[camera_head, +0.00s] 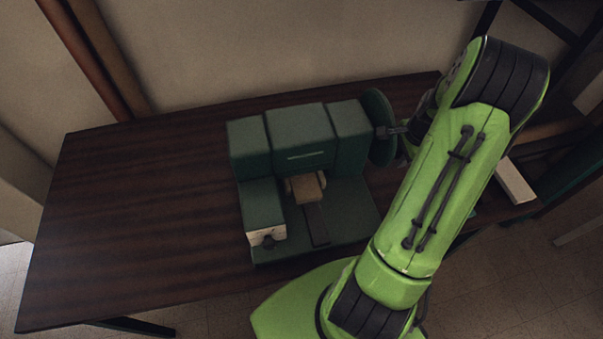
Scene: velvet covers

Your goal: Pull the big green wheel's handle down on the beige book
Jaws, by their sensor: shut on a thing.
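A dark green press-like machine (300,140) stands on the table. Its big green wheel (377,110) is on the machine's right side, seen nearly edge-on. A small beige book (306,188) lies in the opening under the machine's top block, partly covered by it. My gripper (407,130) is at the right face of the wheel, mostly hidden behind my green arm. It is shut on the wheel's handle, which is largely hidden, so its exact angle cannot be told.
The dark wooden table (140,220) is bare to the left of the machine. A beige wall (260,50) stands close behind it. A pale block-like object (515,182) and shelving are at the right, beyond my arm.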

